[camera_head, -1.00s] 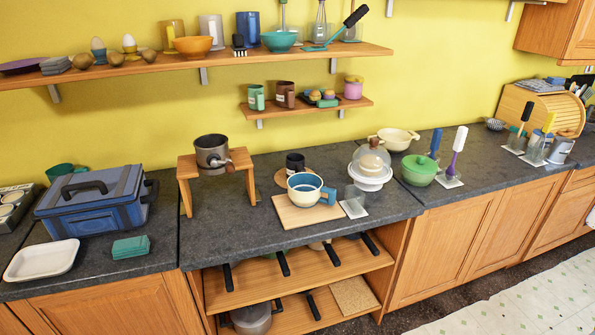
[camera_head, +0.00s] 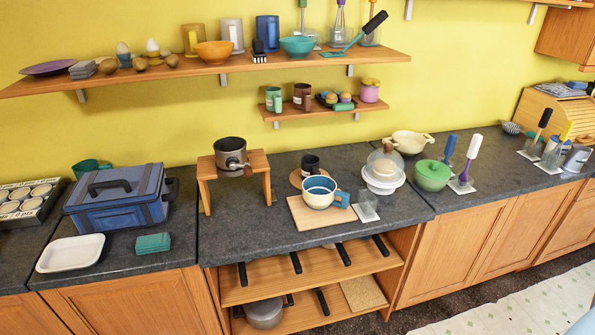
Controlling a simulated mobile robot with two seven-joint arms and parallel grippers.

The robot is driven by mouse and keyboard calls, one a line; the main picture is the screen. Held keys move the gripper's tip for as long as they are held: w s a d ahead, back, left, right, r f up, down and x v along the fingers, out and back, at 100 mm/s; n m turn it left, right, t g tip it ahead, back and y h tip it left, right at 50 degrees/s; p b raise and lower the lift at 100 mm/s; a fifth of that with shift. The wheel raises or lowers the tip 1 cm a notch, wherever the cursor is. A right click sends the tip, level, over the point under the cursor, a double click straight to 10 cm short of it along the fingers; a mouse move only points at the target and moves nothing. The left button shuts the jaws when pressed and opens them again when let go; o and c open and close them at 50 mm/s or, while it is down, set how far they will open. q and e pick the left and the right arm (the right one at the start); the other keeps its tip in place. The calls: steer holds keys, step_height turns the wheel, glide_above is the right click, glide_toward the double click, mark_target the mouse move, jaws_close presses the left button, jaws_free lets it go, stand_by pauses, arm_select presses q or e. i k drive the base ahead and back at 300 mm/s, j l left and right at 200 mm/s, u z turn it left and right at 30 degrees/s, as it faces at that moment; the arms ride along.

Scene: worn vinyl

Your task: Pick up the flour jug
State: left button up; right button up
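No label shows which vessel is the flour jug. Three tall handled vessels stand on the upper shelf: an amber one (camera_head: 192,41), a pale grey one (camera_head: 232,36) and a blue one (camera_head: 267,33). A wide cream-and-blue jug-like cup (camera_head: 318,196) with a blue handle at its right stands on a wooden board (camera_head: 299,219) on the counter. The contents of the tall vessels cannot be made out. Neither of my grippers is in view.
A blue case (camera_head: 118,205), a white tray (camera_head: 70,254), a wooden stand (camera_head: 258,160) with a pot (camera_head: 230,151), and a domed cake stand (camera_head: 384,184) occupy the dark counter (camera_head: 245,232). A lower shelf (camera_head: 285,114) holds small mugs.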

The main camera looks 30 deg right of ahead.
mark_target(310, 162)
steer(key=l+u, duration=0.8)
steer(key=l, duration=0.55)
steer(key=k+l+u, duration=0.15)
steer(key=l, duration=1)
steer(key=k+l+u, duration=0.15)
steer(key=l, duration=0.4)
